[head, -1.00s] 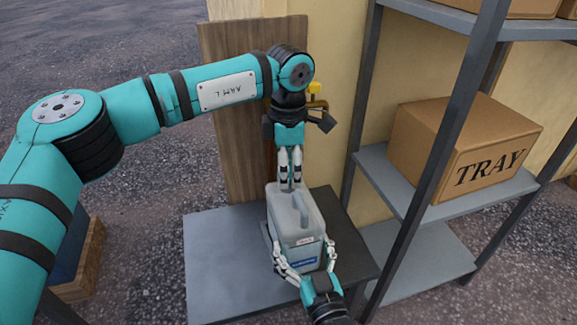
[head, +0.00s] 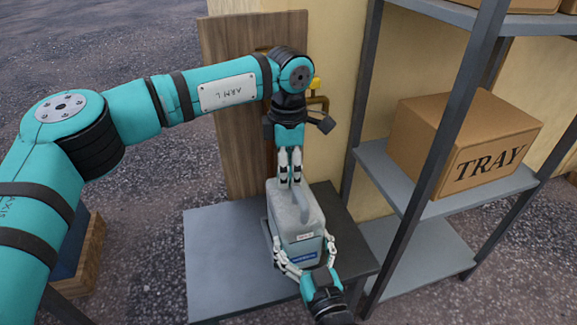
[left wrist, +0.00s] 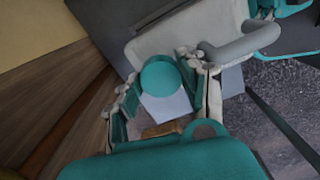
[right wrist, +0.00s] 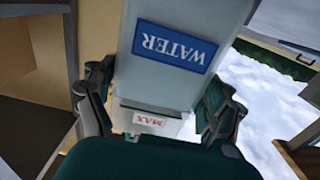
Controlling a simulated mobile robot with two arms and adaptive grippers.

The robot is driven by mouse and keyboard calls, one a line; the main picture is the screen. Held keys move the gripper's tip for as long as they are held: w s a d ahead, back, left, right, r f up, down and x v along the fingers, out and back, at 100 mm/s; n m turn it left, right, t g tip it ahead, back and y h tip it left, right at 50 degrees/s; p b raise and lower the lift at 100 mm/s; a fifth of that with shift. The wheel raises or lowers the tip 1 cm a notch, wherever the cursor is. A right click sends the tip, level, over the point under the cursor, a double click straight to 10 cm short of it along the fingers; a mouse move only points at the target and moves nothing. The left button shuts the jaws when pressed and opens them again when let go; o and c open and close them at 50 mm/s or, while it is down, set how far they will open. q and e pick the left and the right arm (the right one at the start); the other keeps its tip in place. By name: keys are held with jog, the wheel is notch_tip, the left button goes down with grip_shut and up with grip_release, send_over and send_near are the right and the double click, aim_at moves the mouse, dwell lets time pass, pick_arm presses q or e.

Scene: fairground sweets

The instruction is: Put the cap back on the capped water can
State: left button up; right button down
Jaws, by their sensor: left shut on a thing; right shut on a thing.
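The water can (head: 297,218) is a pale grey jug with a moulded handle and a blue WATER label, which shows upside down in the right wrist view (right wrist: 174,47). It is on or just above the small grey table. My right gripper (head: 304,262) is shut on the can's lower part, a finger on each side. My left gripper (head: 290,182) points down at the can's top, beside the handle. In the left wrist view its fingers are shut on a round teal cap (left wrist: 160,78). The can's mouth is hidden, so I cannot tell whether the cap touches it.
The grey table (head: 225,260) is bare on the left. A wooden board (head: 232,110) and a cream wall stand behind. To the right is a metal shelf rack (head: 440,150) holding a cardboard box marked TRAY (head: 440,130).

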pick_arm(q)
jog(key=m, duration=0.6)
jog(key=shift+m, duration=0.3)
jog(key=m, duration=1.3)
jog(key=shift+s+a, duration=0.1)
jog(key=m, duration=0.7)
jog(key=shift+m, duration=0.4)
jog(key=o, duration=0.8)
